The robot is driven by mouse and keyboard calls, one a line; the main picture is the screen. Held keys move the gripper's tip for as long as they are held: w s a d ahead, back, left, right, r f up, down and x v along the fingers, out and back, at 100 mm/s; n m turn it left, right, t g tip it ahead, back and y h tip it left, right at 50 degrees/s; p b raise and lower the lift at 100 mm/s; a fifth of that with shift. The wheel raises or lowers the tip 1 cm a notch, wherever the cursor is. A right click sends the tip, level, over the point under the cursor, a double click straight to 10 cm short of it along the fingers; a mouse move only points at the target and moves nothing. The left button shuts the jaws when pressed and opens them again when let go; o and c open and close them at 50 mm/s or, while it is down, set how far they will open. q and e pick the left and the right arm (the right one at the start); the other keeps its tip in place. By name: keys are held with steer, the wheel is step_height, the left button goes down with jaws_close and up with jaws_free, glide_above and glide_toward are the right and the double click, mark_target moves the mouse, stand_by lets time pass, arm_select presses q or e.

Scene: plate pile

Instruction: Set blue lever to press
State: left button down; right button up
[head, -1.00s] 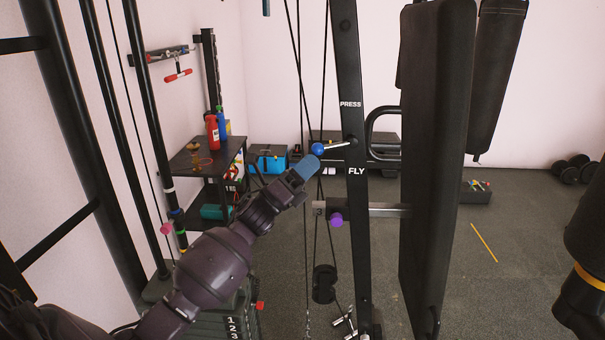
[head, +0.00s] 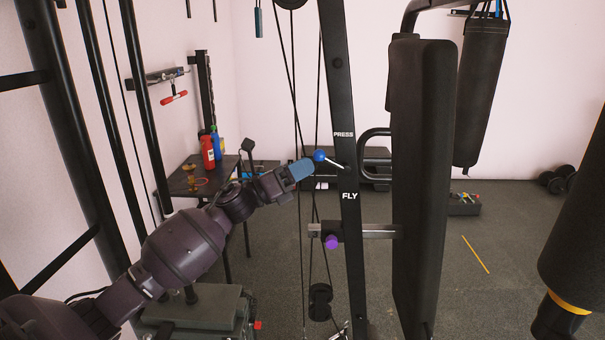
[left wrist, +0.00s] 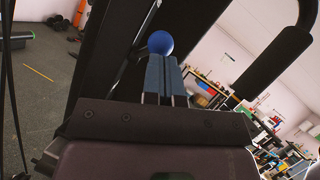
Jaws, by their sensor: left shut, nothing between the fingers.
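The blue lever has a blue ball knob (head: 320,156) on a thin metal rod (head: 334,163) fixed to the black upright (head: 338,95). The rod slopes up to the left from its pivot, with the knob above pivot height. The PRESS label (head: 343,134) is above the pivot and the FLY label (head: 349,196) is below. My left gripper (head: 303,169), with blue fingers, is shut and empty, its tips at the lower left of the knob. In the left wrist view the knob (left wrist: 160,42) sits right at the fingertips (left wrist: 160,60), seemingly touching. My right gripper is not in view.
A purple knob (head: 331,242) and a metal bar lie below the lever. A tall black pad (head: 422,180) stands right of the upright. Cables run down just left of the upright. A dark table (head: 190,182) with bottles is behind my left arm.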

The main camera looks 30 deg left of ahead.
arm_select(q)
steer(key=shift+r, duration=0.4)
steer(key=shift+d, duration=0.1)
steer(key=b+v, duration=0.2)
steer(key=v, duration=0.5)
steer(key=shift+s, duration=0.15)
stand_by(0.3)
steer(key=shift+f, duration=0.1)
stand_by(0.4)
